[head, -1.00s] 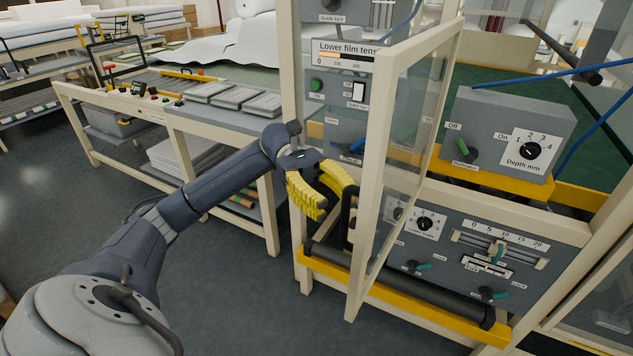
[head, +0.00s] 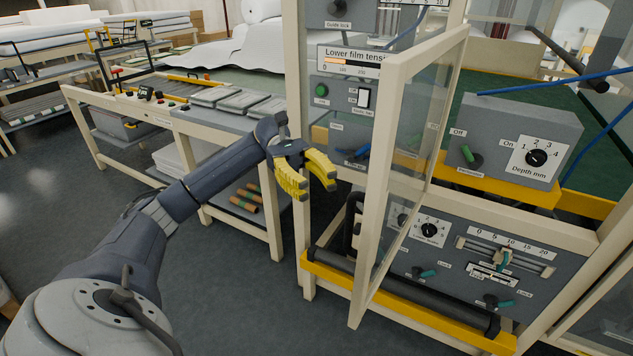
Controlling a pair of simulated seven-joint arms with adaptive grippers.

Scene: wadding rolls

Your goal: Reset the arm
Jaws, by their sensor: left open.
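My left gripper (head: 308,178), with yellow ribbed fingers, is open and empty. It is in the air in front of the machine's left post, left of the open glazed door (head: 412,150). I see no contact between its fingers and the door or the black handle (head: 352,222). My left arm reaches in from the lower left. My right gripper is not in view.
The machine has a control panel (head: 430,245) with knobs and sliders, and a depth box (head: 520,145) at right. A yellow-edged roller bar (head: 400,300) crosses its front. A side table (head: 190,125) with grey trays stands behind my arm.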

